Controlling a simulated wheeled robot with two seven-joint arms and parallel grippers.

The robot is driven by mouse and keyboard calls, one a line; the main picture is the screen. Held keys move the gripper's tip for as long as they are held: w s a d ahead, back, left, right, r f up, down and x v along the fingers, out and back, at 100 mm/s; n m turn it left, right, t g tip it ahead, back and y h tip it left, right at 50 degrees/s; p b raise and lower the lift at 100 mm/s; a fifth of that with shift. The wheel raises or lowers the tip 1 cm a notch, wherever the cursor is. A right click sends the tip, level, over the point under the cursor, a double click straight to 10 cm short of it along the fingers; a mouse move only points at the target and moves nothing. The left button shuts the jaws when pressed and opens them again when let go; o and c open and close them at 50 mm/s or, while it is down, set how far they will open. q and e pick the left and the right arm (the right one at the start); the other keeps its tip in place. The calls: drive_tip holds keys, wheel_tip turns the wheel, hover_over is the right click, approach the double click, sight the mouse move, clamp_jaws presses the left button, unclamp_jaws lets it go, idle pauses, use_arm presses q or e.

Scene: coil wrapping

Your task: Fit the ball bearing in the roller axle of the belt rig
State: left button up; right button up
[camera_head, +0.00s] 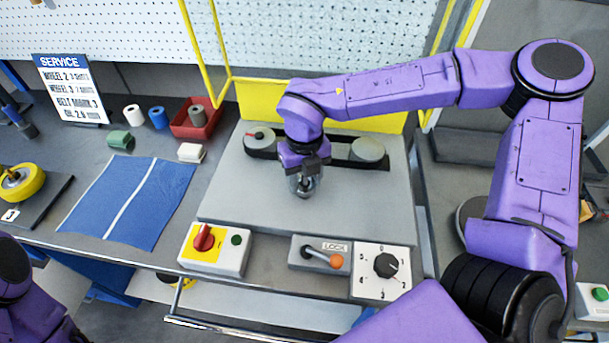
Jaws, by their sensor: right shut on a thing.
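The belt rig (230,205) is a grey plate with a yellow back guard. A black belt runs between a left roller (258,136), which has a small red part on it, and a grey right roller (367,150). My right gripper (305,187) points down over the plate, in front of the belt and between the rollers. It is shut on a small grey thing, apparently the ball bearing, mostly hidden by the fingers. I cannot tell its height above the plate. My left arm shows at the bottom left, but its gripper is out of view.
In front stand a red-knob switch box (213,250), a LOCK lever with orange knob (320,256) and a dial box (382,268). Left are a blue mat (125,200), a red bin (197,120), small rolls and a yellow wheel (20,182). A yellow frame rises behind.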

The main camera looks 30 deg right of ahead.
drive_tip(key=shift+f+b, duration=0.3)
drive_tip(key=shift+f, duration=0.25)
drive_tip(key=o, duration=1.2)
drive_tip(key=shift+c, duration=0.2)
wheel_tip(320, 180, up, 11)
drive_tip(key=shift+f+b, duration=0.15)
drive_tip(key=shift+b, duration=0.5)
drive_tip(key=shift+f, duration=0.1)
